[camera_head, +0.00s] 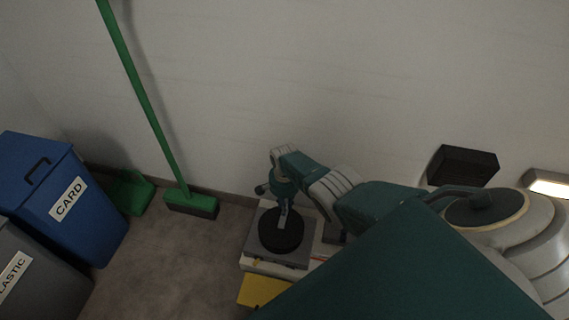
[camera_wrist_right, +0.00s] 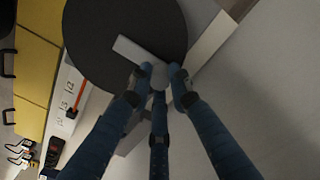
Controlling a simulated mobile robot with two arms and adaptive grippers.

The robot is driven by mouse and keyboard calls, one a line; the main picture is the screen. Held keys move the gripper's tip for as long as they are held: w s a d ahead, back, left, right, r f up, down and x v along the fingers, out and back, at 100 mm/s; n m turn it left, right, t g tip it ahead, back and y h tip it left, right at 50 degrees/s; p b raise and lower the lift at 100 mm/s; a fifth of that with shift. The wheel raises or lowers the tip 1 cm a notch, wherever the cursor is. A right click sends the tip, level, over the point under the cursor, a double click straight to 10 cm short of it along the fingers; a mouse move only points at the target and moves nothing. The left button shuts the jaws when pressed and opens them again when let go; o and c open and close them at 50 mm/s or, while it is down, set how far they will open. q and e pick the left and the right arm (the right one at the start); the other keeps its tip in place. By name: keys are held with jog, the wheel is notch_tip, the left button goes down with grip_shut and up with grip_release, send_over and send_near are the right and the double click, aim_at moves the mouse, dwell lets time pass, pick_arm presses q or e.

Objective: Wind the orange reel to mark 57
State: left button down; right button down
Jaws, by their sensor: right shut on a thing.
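A black round disc (camera_head: 278,236) lies on a grey box-shaped base (camera_head: 259,258) at the lower middle of the head view. A light grey crank bar (camera_wrist_right: 128,48) crosses the disc (camera_wrist_right: 100,32) in the right wrist view. My right gripper (camera_wrist_right: 158,78) is shut on the pale round knob (camera_wrist_right: 159,72) at the bar's end. The same gripper (camera_head: 284,206) is above the disc in the head view. A white strip with dark figures (camera_wrist_right: 66,102) and an orange pointer (camera_wrist_right: 75,100) lies beside the disc. I cannot read the figures surely. No orange shows on the disc.
A yellow thing (camera_head: 263,291) lies in front of the base. A blue CARD bin (camera_head: 75,215), a grey bin (camera_head: 45,285) and a green broom (camera_head: 150,105) stand to the left. The wall is close behind. A dark block (camera_head: 462,165) is at right.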

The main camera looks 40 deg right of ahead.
jog(key=c, duration=1.6)
grip_release()
jog(key=shift+w+r, duration=0.1)
jog(key=shift+r, duration=0.7)
notch_tip(320, 180, up, 10)
jog(key=shift+r, duration=0.2)
